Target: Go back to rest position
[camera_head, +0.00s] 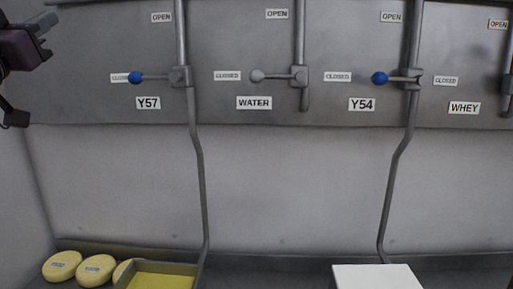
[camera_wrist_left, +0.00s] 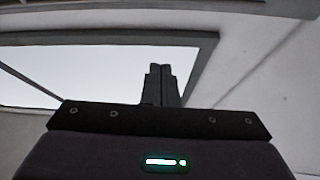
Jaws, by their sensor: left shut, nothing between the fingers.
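My left gripper (camera_head: 46,22) is at the top left edge of the head view, raised in front of the grey panel and to the left of the Y57 valve. In the left wrist view its two dark fingers (camera_wrist_left: 160,84) are together, with nothing between them. It touches no valve handle. My right gripper is in neither view.
The Y57 (camera_head: 135,78) and Y54 (camera_head: 379,78) levers have blue knobs, and the water lever (camera_head: 257,76) a grey one. All three point left, towards CLOSED labels. Yellow cheeses (camera_head: 62,266), a yellow-filled tray (camera_head: 160,268) and a white block (camera_head: 377,277) sit below.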

